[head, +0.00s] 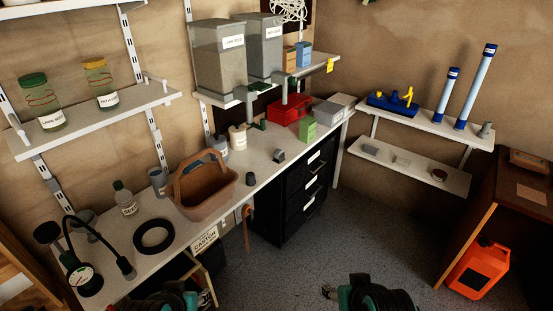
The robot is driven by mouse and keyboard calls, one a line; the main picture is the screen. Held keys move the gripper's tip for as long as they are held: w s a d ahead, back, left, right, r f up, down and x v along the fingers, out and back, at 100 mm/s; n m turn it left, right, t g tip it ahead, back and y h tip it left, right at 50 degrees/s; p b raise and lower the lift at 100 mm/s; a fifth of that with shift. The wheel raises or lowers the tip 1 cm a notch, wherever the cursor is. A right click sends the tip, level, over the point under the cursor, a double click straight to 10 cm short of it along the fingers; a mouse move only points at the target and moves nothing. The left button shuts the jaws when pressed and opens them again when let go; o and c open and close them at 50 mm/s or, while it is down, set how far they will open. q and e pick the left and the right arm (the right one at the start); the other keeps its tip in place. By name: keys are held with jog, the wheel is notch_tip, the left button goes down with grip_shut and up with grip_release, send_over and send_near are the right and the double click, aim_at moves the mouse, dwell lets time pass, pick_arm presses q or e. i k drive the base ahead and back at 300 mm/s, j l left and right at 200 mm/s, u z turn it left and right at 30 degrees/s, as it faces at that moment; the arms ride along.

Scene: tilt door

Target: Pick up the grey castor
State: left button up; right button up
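A small grey object (279,156) lies on the workbench (200,222), near its front edge and right of the brown basket. It may be the grey castor, but it is too small to be sure. A small dark cylindrical piece (249,179) stands nearer, beside the basket. My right gripper (328,292) shows only in part at the bottom, low over the floor and well away from the bench top. My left arm shows at the bottom left, in front of the bench; its fingertips cannot be made out. Nothing is seen held.
The brown basket (206,188), a black ring (154,236), a bottle (125,199) and a gauge with a hose (84,278) crowd the left bench. A green box (308,129) and red box (291,108) stand farther back. Black drawers (296,192) are below. The middle floor is clear.

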aim_at(279, 154)
jog(key=i+l+u, duration=0.25)
jog(key=i+l, duration=0.9)
